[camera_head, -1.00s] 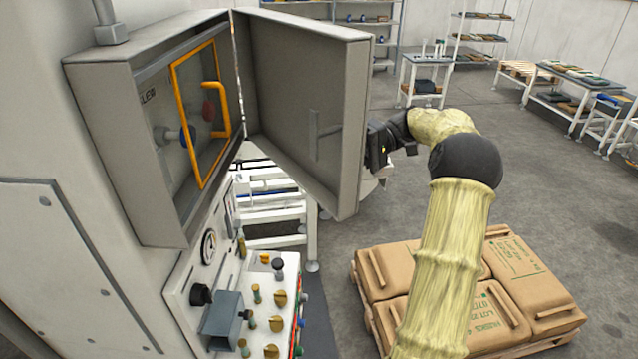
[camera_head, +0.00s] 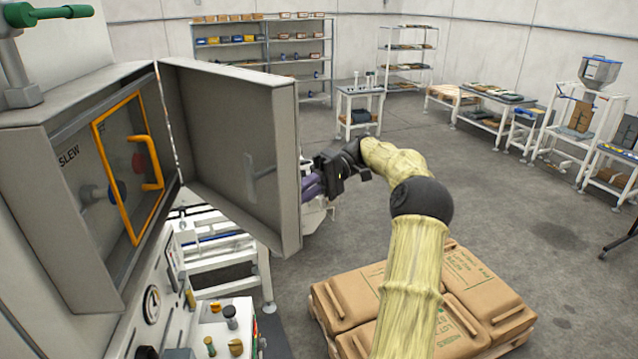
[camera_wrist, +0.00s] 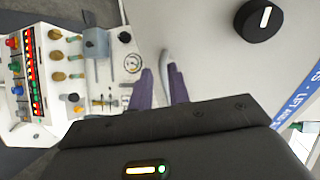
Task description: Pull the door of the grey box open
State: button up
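The grey box (camera_head: 40,195) is on the left in the head view. Its door (camera_head: 230,140) stands wide open, swung out to the right, with its inner face towards the head camera. My gripper (camera_head: 312,188) is just past the door's free edge, on its outer side; the door partly hides its purple fingers. In the wrist view my fingers (camera_wrist: 160,88) are apart, with a gap between them. A slim grey handle (camera_wrist: 165,62) shows between them, close to the right finger. I see no firm grip on it; contact is unclear.
An orange-framed window with an orange handle (camera_head: 150,162) is inside the box. A control panel (camera_head: 215,325) with knobs is below it. Brown sacks (camera_head: 345,300) lie on a pallet below my arm. Open floor (camera_head: 520,230) extends to the right.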

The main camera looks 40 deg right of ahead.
jog(key=shift+s+p+v, duration=0.25)
jog(key=shift+p+v, duration=0.4)
jog(key=shift+v, duration=0.4)
jog(key=shift+s+p+v, duration=0.2)
jog(key=shift+p+v, duration=0.45)
jog(key=shift+v, duration=0.45)
